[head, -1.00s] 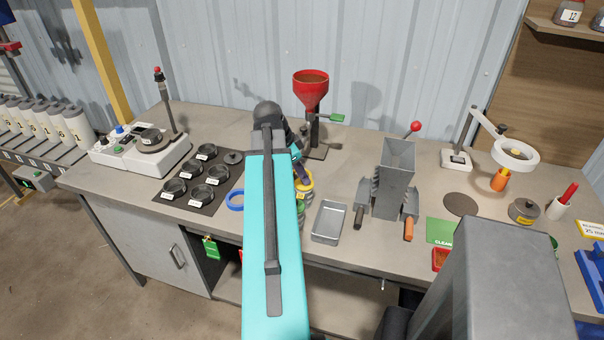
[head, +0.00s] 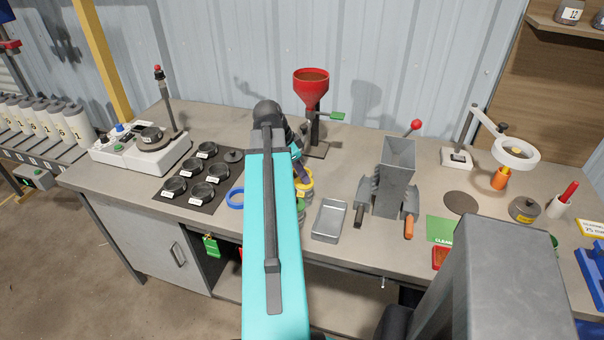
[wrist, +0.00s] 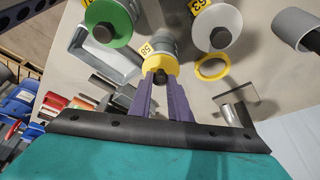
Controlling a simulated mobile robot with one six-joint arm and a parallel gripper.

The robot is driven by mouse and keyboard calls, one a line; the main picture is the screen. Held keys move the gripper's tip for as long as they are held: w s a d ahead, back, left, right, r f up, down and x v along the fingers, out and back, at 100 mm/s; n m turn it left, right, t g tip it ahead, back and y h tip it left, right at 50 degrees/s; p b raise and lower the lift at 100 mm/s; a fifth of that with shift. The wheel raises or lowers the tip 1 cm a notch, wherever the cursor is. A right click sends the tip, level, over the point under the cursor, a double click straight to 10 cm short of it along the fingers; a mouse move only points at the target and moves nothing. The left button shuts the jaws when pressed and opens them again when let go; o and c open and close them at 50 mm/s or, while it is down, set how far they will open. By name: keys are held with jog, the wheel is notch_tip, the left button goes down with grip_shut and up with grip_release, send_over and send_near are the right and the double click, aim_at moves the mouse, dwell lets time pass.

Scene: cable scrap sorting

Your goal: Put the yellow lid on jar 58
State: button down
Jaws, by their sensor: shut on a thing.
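In the wrist view the yellow lid (wrist: 159,63) with its dark knob sits at the mouth of the grey jar 58 (wrist: 161,46), whose yellow label (wrist: 146,49) appears upside down. The lid looks lined up with the jar; I cannot tell whether a small gap remains. My gripper (wrist: 160,81) has its two purple fingers closed on the lid's knob. In the head view my teal arm hides most of the jar, and only a bit of the purple fingers shows.
Jars with a green lid (wrist: 107,23) and a white lid (wrist: 216,27) stand close on either side. A yellow ring (wrist: 198,70) lies beside jar 58. A metal tray (head: 330,220), a grey hopper (head: 396,175) and a red funnel (head: 311,88) stand nearby.

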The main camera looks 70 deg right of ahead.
jog(key=c, duration=1.6)
grip_release()
jog(key=shift+o, duration=0.2)
jog(key=shift+w+r, duration=0.1)
jog(key=shift+r, duration=0.05)
jog(key=b+v, duration=0.3)
jog(key=v, duration=1)
jog(key=shift+r, duration=0.25)
jog(key=shift+a, duration=0.1)
